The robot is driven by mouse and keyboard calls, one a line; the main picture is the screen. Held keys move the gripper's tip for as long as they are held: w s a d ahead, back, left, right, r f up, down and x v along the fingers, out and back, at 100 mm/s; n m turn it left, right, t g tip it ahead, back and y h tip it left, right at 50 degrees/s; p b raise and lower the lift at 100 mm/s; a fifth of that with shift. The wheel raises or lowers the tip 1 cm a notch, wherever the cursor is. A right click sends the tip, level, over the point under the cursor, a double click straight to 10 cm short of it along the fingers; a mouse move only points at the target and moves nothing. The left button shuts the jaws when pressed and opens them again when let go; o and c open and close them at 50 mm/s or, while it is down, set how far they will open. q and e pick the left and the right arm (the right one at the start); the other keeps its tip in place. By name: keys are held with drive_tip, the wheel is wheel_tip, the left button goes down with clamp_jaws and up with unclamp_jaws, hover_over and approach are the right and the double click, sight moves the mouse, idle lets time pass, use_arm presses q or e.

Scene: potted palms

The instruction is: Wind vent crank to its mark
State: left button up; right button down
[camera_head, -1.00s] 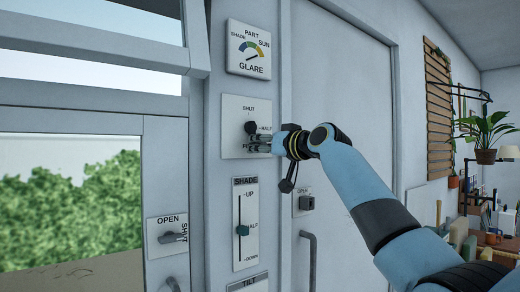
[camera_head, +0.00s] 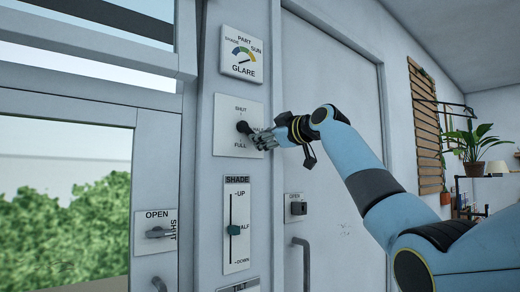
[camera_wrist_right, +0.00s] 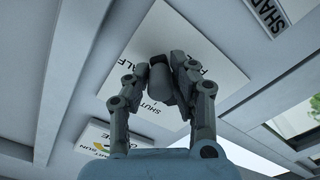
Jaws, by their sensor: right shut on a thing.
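The vent crank (camera_head: 243,127) is a dark knob on a white plate (camera_head: 226,136) marked SHUT at the top, HALF at the right and FULL at the bottom. My right gripper (camera_head: 258,137) reaches in from the right and is shut on the crank, over the HALF side. Its fingers cover most of the HALF label, while SHUT and FULL show clear. In the right wrist view the two fingers (camera_wrist_right: 174,80) close around the dark crank grip (camera_wrist_right: 160,75) in front of the plate. The crank's exact pointing is partly hidden. My left gripper is not in view.
A GLARE dial (camera_head: 243,54) is above the plate, a SHADE slider (camera_head: 236,225) below it. A window latch (camera_head: 160,232) marked OPEN and SHUT is at the left. A door (camera_head: 335,80) with a handle (camera_head: 303,260) is behind my right arm. A potted plant (camera_head: 474,145) stands far right.

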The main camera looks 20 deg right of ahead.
drive_tip(key=n, duration=0.1)
drive_tip(key=r+n+b, duration=0.1)
drive_tip(key=n, duration=0.1)
drive_tip(key=shift+w+d+r+n, duration=0.1)
drive_tip(key=shift+d+r+n, duration=0.05)
drive_tip(key=shift+d+n, duration=0.2)
drive_tip(key=shift+d+r+n, duration=0.1)
drive_tip(key=shift+r+n, duration=0.3)
drive_tip(key=shift+n, duration=0.45)
drive_tip(key=shift+r+n, duration=0.35)
drive_tip(key=shift+n, duration=0.45)
drive_tip(key=c, duration=1.1)
unclamp_jaws()
drive_tip(key=shift+c, duration=0.2)
drive_tip(key=v, duration=1.2)
